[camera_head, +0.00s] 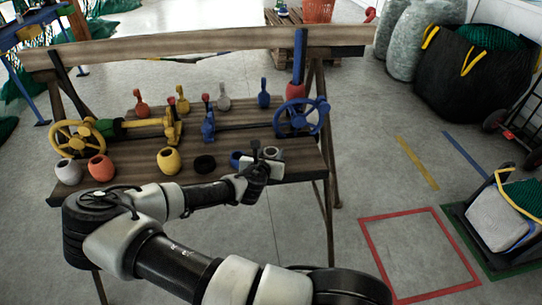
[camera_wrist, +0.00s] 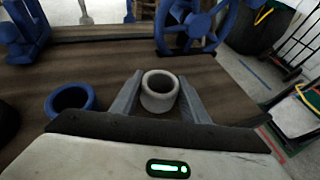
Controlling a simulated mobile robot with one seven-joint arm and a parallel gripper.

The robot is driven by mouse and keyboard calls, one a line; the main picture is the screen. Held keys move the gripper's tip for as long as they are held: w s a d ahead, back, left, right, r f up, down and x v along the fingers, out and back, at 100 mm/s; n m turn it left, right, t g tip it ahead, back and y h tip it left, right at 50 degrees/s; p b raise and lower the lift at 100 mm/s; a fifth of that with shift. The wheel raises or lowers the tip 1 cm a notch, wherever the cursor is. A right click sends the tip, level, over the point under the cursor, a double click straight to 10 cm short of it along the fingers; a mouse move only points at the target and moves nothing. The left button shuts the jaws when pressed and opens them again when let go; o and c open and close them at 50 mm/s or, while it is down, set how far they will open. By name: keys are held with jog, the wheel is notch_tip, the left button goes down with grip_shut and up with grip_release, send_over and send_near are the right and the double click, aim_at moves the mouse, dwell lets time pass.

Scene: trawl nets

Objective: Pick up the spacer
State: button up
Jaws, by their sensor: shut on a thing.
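A pale grey ring-shaped spacer (camera_wrist: 158,104) stands upright between the two fingers of my gripper (camera_wrist: 161,84) in the wrist view. Both fingers press against its sides, and its round opening faces up. In the head view my gripper (camera_head: 262,161) is at the right front of the wooden bench, with part of the pale spacer (camera_head: 273,153) showing beside it. Whether the spacer touches the bench top or is slightly lifted I cannot tell.
A blue ring (camera_wrist: 50,104) stands left of my gripper. A black ring (camera_head: 204,163), yellow ring (camera_head: 168,161) and other rings line the bench (camera_head: 130,186) front. A blue handwheel (camera_head: 302,117) and several small valves stand behind.

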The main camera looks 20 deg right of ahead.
notch_tip(320, 180, up, 10)
jog(key=p, duration=0.2)
dwell(0.3)
dwell(0.4)
